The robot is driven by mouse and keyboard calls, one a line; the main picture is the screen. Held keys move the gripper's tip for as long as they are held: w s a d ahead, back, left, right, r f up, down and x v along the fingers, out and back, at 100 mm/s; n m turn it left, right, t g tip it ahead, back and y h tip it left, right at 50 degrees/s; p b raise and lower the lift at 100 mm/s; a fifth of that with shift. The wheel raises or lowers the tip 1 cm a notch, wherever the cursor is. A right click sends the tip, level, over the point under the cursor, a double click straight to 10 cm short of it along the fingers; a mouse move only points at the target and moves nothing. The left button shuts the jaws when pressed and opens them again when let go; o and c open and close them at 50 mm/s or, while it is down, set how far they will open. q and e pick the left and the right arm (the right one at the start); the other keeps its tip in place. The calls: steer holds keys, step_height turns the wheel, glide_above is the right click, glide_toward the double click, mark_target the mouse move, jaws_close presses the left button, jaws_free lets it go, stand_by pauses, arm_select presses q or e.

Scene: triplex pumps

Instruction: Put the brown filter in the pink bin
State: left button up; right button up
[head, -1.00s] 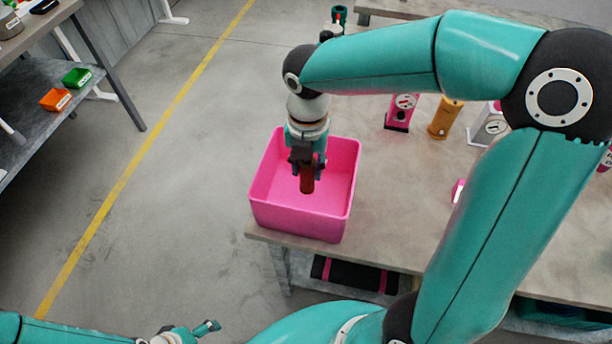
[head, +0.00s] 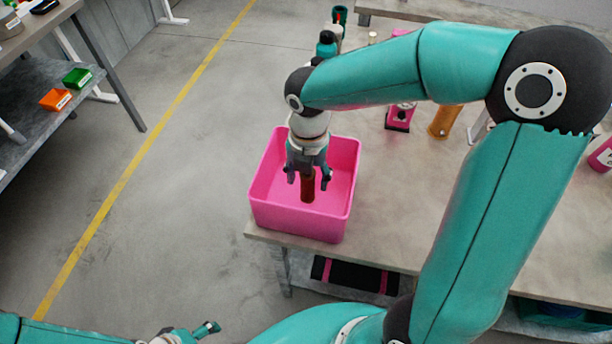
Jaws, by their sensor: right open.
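The pink bin (head: 290,217) stands at the near left corner of the table. The brown filter (head: 307,190) is upright inside the bin outline, below my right gripper (head: 309,175). My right gripper is open, with its fingers spread on both sides of the filter's upper part. I cannot tell whether the filter's lower end touches the bin floor. My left gripper (head: 207,329) shows only in part at the bottom edge, and its jaws cannot be made out.
The table (head: 400,225) is bare right of the bin. A pink device (head: 399,117) and an orange cylinder (head: 444,121) stand farther back, partly behind my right arm. A shelf with a green bin (head: 77,78) and an orange bin (head: 55,99) is at far left.

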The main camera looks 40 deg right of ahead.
steer(key=shift+r, duration=0.6)
step_height(320, 180, up, 11)
steer(key=shift+r+p, duration=0.1)
steer(key=shift+p, duration=0.65)
